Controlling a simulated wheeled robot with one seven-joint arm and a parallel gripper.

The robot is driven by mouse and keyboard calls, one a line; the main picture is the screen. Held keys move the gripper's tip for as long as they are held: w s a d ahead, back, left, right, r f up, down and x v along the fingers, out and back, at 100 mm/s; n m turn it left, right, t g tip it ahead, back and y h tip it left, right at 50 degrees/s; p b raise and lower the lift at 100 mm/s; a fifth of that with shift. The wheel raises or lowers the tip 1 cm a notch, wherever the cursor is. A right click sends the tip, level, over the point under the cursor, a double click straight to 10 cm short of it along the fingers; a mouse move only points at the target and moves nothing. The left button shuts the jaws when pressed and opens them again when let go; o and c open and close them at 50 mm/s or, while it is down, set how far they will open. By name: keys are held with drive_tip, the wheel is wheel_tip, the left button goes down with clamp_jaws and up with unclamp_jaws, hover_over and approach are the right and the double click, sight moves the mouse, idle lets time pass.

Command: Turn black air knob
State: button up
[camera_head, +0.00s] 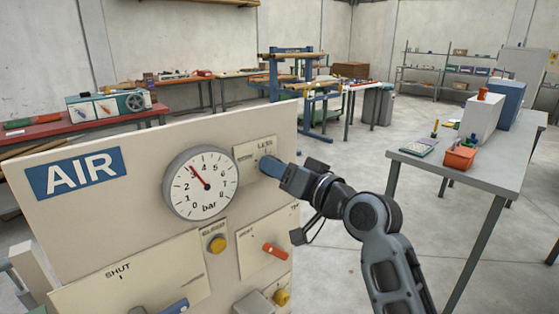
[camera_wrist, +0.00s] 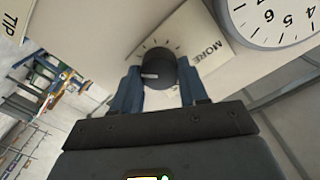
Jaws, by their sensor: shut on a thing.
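The black air knob (camera_wrist: 158,72) is round, with a pale pointer mark, on a cream plate (camera_wrist: 196,40) with tick marks and the word MORE in the wrist view. My gripper (camera_wrist: 160,88) is shut on the knob, with one blue finger on each side of it. In the head view my gripper (camera_head: 268,166) reaches the plate marked LESS (camera_head: 252,152) at the panel's upper right, and its finger hides the knob. The round pressure gauge (camera_head: 201,183), marked bar, is left of the plate. Its red needle points up and left, near 3.
The AIR panel (camera_head: 130,213) also carries a yellow knob (camera_head: 217,244), an orange lever (camera_head: 275,251) and a blue handle (camera_head: 175,306) below the gauge. A grey table (camera_head: 480,165) with boxes stands at the right. The floor between is clear.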

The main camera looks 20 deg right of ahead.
drive_tip(key=shift+m+p, duration=0.6)
drive_tip(key=shift+m, duration=0.6)
drive_tip(key=o, duration=1.1)
drive_tip(key=shift+c, duration=0.2)
drive_tip(key=b+v, duration=0.1)
drive_tip(key=v, duration=0.6)
drive_tip(key=shift+s+d, duration=0.15)
drive_tip(key=shift+s, duration=0.2)
